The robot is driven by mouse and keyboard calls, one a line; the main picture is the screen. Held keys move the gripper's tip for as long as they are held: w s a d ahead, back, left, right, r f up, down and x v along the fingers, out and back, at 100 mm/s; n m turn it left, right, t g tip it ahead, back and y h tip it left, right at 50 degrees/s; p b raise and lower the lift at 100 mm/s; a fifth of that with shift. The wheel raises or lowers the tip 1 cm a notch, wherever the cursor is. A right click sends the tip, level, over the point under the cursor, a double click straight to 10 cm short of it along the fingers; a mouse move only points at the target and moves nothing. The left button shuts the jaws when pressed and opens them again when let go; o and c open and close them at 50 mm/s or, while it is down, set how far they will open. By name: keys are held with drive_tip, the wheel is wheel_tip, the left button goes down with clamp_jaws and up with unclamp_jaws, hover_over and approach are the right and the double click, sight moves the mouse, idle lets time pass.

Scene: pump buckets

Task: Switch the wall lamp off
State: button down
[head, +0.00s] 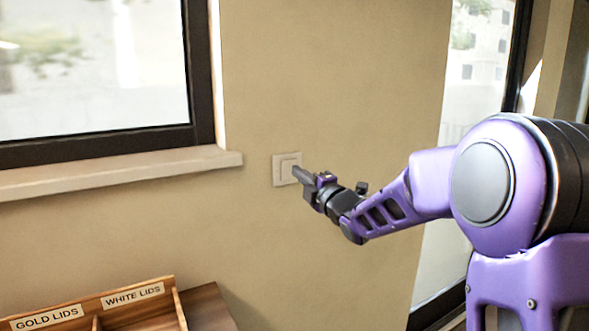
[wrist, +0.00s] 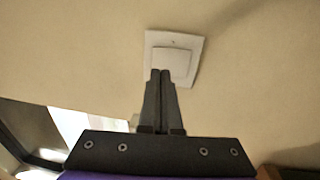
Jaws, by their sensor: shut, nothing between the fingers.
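A white square wall switch (head: 283,169) with a single rocker is on the beige wall, right of the window sill in the head view. It also shows in the wrist view (wrist: 186,45), at top centre. My gripper (head: 296,171) is shut and empty, with its tips at the switch's right side in the head view. In the wrist view the closed fingertips (wrist: 160,73) overlap the lower left part of the rocker. I cannot tell whether they touch it. The wall lamp is not in view in either picture.
A window with a pale sill (head: 120,172) is on the left. A wooden box (head: 160,311) with compartments labelled gold lids and white lids stands at the lower left on a wooden surface (head: 208,308). A glazed dark-framed opening is behind my arm. The wall around the switch is clear.

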sight(288, 165)
drive_tip(key=shift+x, duration=1.35)
drive_tip(key=shift+r, duration=0.1)
drive_tip(key=shift+w+a+r+p, duration=0.1)
drive_tip(key=shift+a+r+p, duration=0.1)
drive_tip(key=shift+p, duration=0.3)
drive_tip(key=shift+d+f, duration=0.1)
drive_tip(key=shift+f, duration=0.1)
drive_tip(key=shift+b, duration=0.3)
